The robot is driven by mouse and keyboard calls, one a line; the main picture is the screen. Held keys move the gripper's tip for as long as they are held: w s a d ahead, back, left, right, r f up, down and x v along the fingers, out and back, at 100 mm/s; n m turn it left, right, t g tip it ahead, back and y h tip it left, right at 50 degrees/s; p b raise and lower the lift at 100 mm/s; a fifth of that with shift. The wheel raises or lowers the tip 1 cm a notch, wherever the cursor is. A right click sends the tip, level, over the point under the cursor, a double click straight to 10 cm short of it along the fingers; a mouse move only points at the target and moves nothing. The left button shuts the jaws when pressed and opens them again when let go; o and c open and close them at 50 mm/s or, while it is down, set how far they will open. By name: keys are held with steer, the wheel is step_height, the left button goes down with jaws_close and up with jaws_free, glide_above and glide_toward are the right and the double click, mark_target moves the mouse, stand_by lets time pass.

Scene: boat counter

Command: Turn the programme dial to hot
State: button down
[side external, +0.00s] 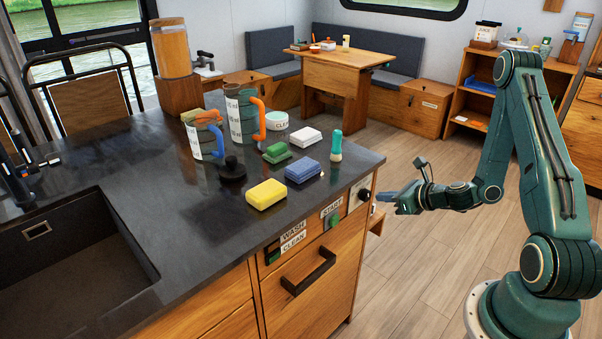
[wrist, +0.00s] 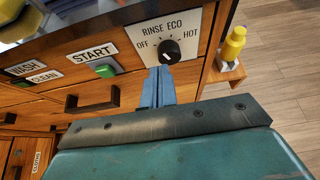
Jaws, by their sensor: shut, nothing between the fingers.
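The programme dial (wrist: 171,48) is a black round knob on a white plate marked OFF, RINSE, ECO and HOT, on the wooden counter front. A pale mark shows on the knob, but I cannot tell for certain which label it points to. The dial also shows at the counter's right end in the side view (side external: 364,195). My gripper (side external: 382,196) is shut and empty, its blue-grey fingers pointing at the dial from the right. In the wrist view the fingertips (wrist: 159,72) lie just below the knob; I cannot tell whether they touch it.
A green START button (wrist: 106,71) and WASH and CLEAN labels are left of the dial. A drawer handle (side external: 308,271) sticks out below. The counter (side external: 150,150) holds a yellow sponge (side external: 266,194), a blue sponge (side external: 303,171) and jugs. Open floor lies right of the counter.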

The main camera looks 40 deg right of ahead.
steer(key=shift+w, duration=2.25)
steer(key=shift+d+f, duration=0.1)
steer(key=shift+f, duration=0.1)
steer(key=shift+d+r, duration=0.15)
steer(key=shift+d, duration=0.55)
steer(key=shift+d+f, duration=0.2)
steer(key=shift+d, duration=0.35)
steer(key=shift+d+r, duration=0.15)
steer(key=shift+r, duration=0.25)
steer(key=shift+s, duration=0.1)
steer(key=shift+s, duration=2.9)
